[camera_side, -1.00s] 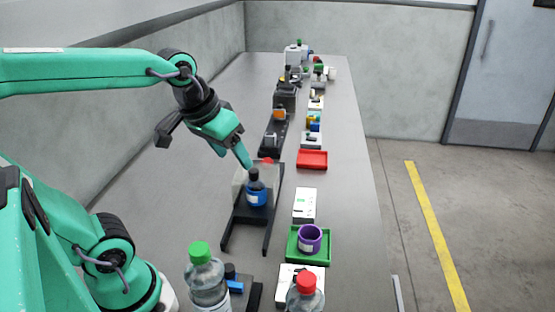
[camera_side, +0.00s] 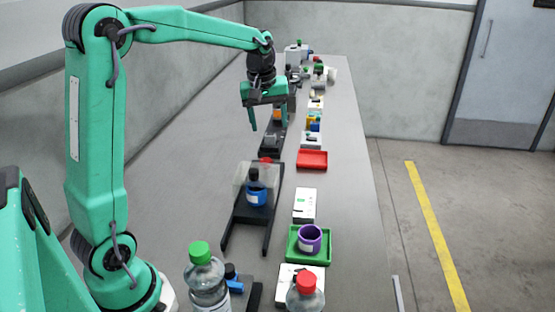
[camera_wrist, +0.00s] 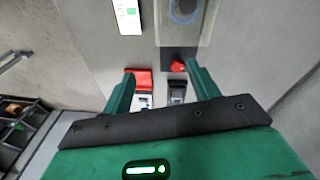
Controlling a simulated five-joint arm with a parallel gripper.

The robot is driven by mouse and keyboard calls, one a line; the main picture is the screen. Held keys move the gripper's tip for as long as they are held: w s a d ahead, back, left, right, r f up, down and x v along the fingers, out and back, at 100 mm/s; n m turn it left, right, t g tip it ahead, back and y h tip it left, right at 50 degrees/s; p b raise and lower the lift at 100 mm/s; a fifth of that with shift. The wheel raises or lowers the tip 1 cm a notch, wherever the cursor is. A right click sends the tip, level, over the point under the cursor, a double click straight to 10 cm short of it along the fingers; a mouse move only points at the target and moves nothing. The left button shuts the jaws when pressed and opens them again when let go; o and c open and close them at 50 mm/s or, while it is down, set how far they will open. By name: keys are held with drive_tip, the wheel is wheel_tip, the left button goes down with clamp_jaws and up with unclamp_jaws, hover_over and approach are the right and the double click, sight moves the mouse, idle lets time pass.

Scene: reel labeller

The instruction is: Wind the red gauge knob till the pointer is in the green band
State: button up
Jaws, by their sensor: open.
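The red knob (camera_side: 266,160) shows only in part in the side view, behind a pale panel and a dark-capped blue bottle. In the wrist view the red knob (camera_wrist: 179,66) sits on a dark base, close to the tip of the right-hand finger in the picture. My gripper (camera_side: 268,124) is open and empty, fingers pointing down, above and beyond the knob in the side view. In the wrist view my gripper (camera_wrist: 160,73) has its jaws wide apart, and I see no contact with the knob. I cannot make out the pointer or the green band.
The blue bottle (camera_side: 257,195) stands on a dark forked stand (camera_side: 239,222). A red tray (camera_side: 312,159), a white box (camera_side: 304,205) and a green tray (camera_side: 292,245) with a purple cup line the right. Several small devices stand farther back. The table's left side is clear.

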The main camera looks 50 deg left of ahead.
drive_tip(key=w+a+f+n+g, duration=0.1)
drive_tip(key=w+a+f+n, duration=0.2)
drive_tip(key=w+a+f, duration=0.25)
drive_tip(key=n+g, duration=0.1)
drive_tip(key=n, duration=0.3)
hover_over(266, 160)
drive_tip(key=shift+h, duration=0.3)
wheel_tip(266, 160, down, 7)
drive_tip(key=shift+r, duration=0.2)
drive_tip(key=shift+f, duration=0.1)
drive_tip(key=shift+f, duration=3.8)
drive_tip(key=shift+c, duration=0.4)
drive_tip(key=c, duration=0.9)
